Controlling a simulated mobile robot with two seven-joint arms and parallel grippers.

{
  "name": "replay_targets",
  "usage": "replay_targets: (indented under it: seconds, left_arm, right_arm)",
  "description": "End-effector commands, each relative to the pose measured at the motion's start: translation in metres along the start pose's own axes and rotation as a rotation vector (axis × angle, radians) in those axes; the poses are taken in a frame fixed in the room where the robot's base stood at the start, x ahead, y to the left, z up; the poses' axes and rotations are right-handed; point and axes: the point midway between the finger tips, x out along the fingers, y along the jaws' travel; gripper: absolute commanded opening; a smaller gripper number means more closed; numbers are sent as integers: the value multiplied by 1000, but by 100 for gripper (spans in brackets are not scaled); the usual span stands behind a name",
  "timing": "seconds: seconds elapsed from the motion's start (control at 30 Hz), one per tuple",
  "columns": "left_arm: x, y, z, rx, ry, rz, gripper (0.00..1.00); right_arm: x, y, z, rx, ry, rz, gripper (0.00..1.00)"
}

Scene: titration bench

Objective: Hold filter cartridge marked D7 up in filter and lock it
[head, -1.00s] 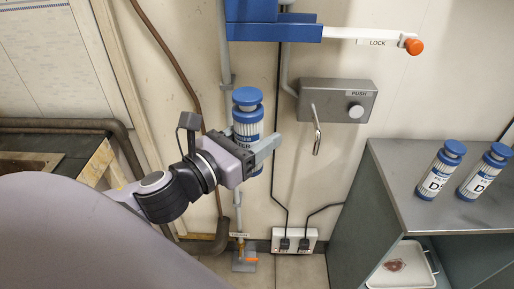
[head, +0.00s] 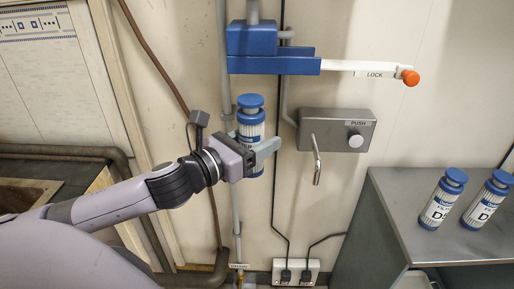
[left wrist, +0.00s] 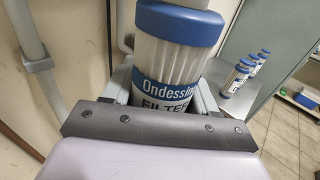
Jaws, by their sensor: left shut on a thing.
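My left gripper (head: 258,152) is shut on a blue-and-white filter cartridge (head: 251,121) and holds it upright, below the blue filter head (head: 262,42) on the wall. In the left wrist view the held cartridge (left wrist: 177,63) shows the words "Ondessin" and "FILTER"; its code is hidden. A gap separates the cartridge's cap from the blue filter head. A white lever marked LOCK (head: 370,70) with an orange knob (head: 410,77) reaches out to the right from the filter head. My right gripper is not in view.
Two similar cartridges stand on the grey cabinet at right, one (head: 441,198) marked D with a partly unclear digit, the other (head: 488,199) partly readable. A grey PUSH box (head: 337,129) with a spout is right of the held cartridge.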

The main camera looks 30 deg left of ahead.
Motion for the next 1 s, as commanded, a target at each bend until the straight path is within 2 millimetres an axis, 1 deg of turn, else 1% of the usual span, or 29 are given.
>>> replay_targets:
  seconds: [0.03,0.27,0.7,1.0]
  left_arm:
    - [4,5,2,1,-2,2,21]
    - [20,20,5,0,-3,1,21]
    - [50,51,13,1,-2,2,21]
    - [61,61,14,0,-2,0,21]
  right_arm:
    - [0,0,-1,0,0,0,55]
    - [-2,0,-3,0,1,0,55]
    - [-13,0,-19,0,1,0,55]
    - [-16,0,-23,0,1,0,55]
